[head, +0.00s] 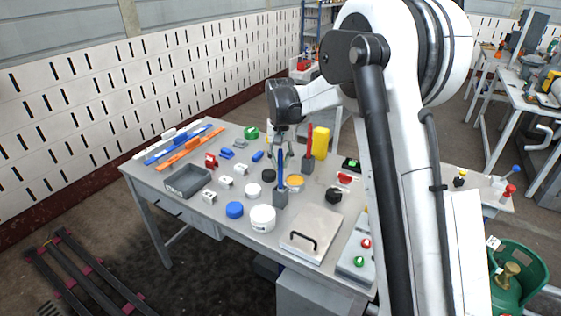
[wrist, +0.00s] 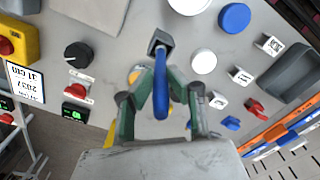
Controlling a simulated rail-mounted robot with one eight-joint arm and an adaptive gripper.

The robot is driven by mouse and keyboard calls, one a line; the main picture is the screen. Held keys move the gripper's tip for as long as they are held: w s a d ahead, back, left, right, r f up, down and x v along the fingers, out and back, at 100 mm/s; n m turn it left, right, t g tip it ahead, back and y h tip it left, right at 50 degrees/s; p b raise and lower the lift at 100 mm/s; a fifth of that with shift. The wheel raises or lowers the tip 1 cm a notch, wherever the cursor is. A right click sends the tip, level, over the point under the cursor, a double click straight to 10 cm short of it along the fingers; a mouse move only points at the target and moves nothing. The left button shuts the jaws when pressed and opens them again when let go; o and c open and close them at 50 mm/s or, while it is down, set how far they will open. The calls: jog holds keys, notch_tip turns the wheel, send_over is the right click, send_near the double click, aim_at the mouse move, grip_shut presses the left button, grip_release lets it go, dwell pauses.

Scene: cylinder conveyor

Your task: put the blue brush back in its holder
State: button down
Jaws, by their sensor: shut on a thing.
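The blue brush (head: 280,166) is upright, its lower end at the small grey holder (head: 280,199). My gripper (head: 281,150) is shut on the upper part of the brush. In the wrist view, the brush (wrist: 161,85) runs between the two green fingers of my gripper (wrist: 158,76). Its far end overlaps the mouth of the grey holder (wrist: 159,39). How deep the brush sits in the holder is hidden.
A red brush (head: 309,139) stands in another grey holder (head: 307,164) behind, beside a yellow block (head: 321,142). A white tub (head: 262,218) and an orange-topped disc (head: 295,182) are close to the blue brush's holder. A grey tray (head: 187,181) is at left.

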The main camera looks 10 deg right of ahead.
jog(key=shift+f+b, duration=0.35)
jog(key=shift+f, duration=0.15)
jog(key=c, duration=1.6)
grip_release()
notch_tip(320, 180, up, 12)
jog(key=shift+s+r, duration=0.1)
jog(key=s+r+t, duration=0.2)
jog(key=s+r, duration=0.2)
jog(key=s, duration=0.5)
jog(key=s+r+t, duration=0.1)
jog(key=s+r, duration=0.2)
jog(key=s, duration=0.7)
jog(key=s+f+t, duration=0.1)
jog(key=s+f, duration=0.1)
jog(key=s, duration=0.4)
jog(key=s+f+n+t, duration=0.1)
jog(key=s+f, duration=0.2)
jog(key=s, duration=0.4)
jog(key=s+f+t, duration=0.2)
jog(key=s, duration=0.4)
jog(key=shift+s+f+n, duration=0.2)
jog(key=shift+s+n, duration=0.05)
jog(key=shift+n, duration=0.15)
